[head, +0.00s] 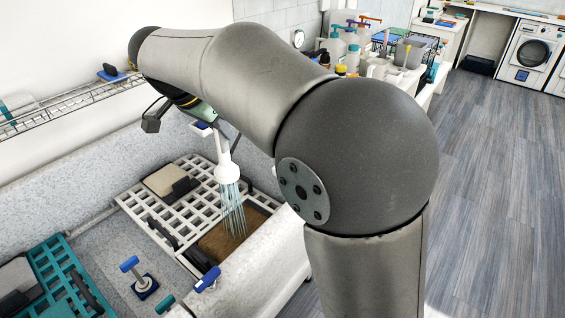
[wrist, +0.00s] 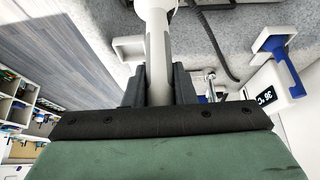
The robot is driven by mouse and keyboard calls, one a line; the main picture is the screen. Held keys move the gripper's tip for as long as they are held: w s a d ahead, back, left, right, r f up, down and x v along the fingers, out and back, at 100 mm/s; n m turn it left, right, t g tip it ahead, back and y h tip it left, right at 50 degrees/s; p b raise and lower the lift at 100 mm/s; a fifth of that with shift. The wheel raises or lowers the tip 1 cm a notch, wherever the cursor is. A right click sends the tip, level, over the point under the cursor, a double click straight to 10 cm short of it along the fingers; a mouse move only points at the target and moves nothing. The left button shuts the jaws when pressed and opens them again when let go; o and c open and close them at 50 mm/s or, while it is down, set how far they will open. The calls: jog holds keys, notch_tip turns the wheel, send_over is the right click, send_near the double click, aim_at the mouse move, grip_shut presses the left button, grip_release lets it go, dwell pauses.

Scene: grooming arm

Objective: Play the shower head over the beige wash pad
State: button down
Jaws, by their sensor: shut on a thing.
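The white shower head (head: 228,172) hangs from my gripper (head: 208,124), nozzle down, over the white slatted grate (head: 190,208). Thin blue-white water streams run from it and appear to end over a brown pad (head: 218,243). The beige wash pad (head: 160,180) lies on the grate to the left of the streams, with a dark block at its right edge. In the wrist view, my gripper's dark fingers (wrist: 159,88) are shut around the white handle (wrist: 158,45); the spray face is not seen there.
A teal grate (head: 70,275) with another pad is at lower left. A blue-handled fitting (head: 140,278) stands on the tub floor. The tub's pale front wall (head: 265,262) is near the shower head. Bottles (head: 345,45) stand at the back. A display reading 36 °C (wrist: 268,97) shows in the wrist view.

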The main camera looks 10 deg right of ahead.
dwell(0.6)
jog(key=shift+r+p, duration=1.2)
jog(key=shift+r, duration=0.45)
jog(key=shift+f, duration=0.1)
jog(key=shift+d, duration=0.1)
jog(key=w+d+b, duration=0.1)
jog(key=w+d, duration=0.1)
jog(key=d, duration=0.6)
jog(key=shift+d, duration=0.15)
